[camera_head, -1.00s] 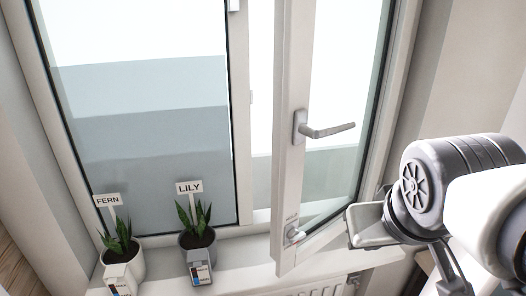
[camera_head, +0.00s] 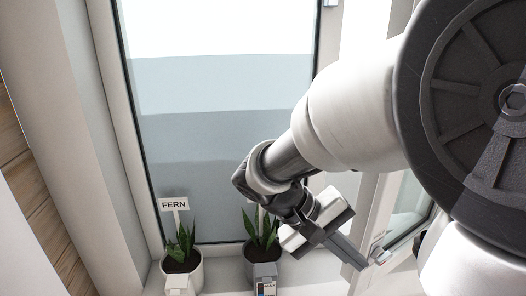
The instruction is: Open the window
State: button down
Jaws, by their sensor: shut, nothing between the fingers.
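The window has a fixed left pane (camera_head: 215,110) in a white frame. Its right sash (camera_head: 371,225) stands swung inward from the frame, with its lower part showing to the right of my gripper. My arm covers most of the sash, and its lever handle is hidden. A metal lock (camera_head: 379,255) sits low on the sash. My gripper (camera_head: 352,258) is shut and empty, pointing down and right beside the sash's lower free edge. I cannot tell whether it touches the sash.
A potted plant labelled FERN (camera_head: 182,258) stands on the sill at left. A second potted plant (camera_head: 262,250) stands close to my gripper, its label mostly hidden. My arm fills the right side of the view. A wooden plank wall (camera_head: 35,185) is at far left.

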jog(key=w+a+f+n+t+h+b, duration=0.2)
jog(key=w+a+t+h, duration=0.35)
jog(key=w+h, duration=0.45)
jog(key=d+y+p, duration=0.1)
jog(key=d+p, duration=0.1)
jog(key=d, duration=0.9)
jog(key=shift+r, duration=0.25)
jog(key=shift+g, duration=0.25)
